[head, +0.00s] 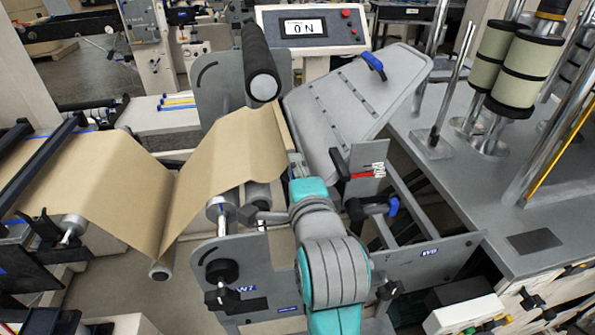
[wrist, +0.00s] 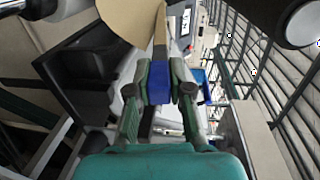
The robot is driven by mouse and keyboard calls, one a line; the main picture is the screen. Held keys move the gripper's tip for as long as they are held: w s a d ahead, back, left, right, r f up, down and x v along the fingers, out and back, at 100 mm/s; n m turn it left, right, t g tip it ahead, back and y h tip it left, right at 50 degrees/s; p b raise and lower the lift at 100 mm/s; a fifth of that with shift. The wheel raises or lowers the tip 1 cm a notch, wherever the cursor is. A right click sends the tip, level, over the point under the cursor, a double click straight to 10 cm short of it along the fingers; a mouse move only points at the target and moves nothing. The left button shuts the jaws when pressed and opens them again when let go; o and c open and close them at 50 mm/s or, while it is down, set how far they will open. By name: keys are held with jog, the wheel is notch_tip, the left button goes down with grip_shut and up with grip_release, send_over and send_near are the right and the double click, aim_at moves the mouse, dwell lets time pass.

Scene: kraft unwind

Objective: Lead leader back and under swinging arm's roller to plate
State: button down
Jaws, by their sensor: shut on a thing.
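The brown kraft leader (head: 225,150) runs in from the left, dips to a low roller (head: 160,270), then rises to its free end beside my gripper (head: 297,168). In the wrist view my gripper (wrist: 159,82) is shut on a blue piece (wrist: 158,88) at the edge of the leader (wrist: 128,15). A black roller with a pale end face (head: 262,75), which looks like the swinging arm's roller, is above and behind the leader's raised end. A slanted grey plate (head: 340,105) with slots and a blue handle is right of the leader. My arm hides part of the leader's end.
Metal rollers (head: 220,210) lie under the raised web, near a front side plate (head: 260,275) with a black knob. A small upright plate with a red mark (head: 367,172) stands right of my gripper. A control panel (head: 312,32) is behind. A grey table (head: 480,170) with posts is at right.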

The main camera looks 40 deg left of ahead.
notch_tip(320, 180, up, 8)
jog(key=s+a, duration=0.1)
jog(key=s, duration=0.1)
jog(key=shift+a, duration=0.3)
jog(key=shift+f, duration=0.25)
jog(key=shift+f+t+y, duration=0.4)
jog(key=shift+f, duration=0.5)
dwell(0.3)
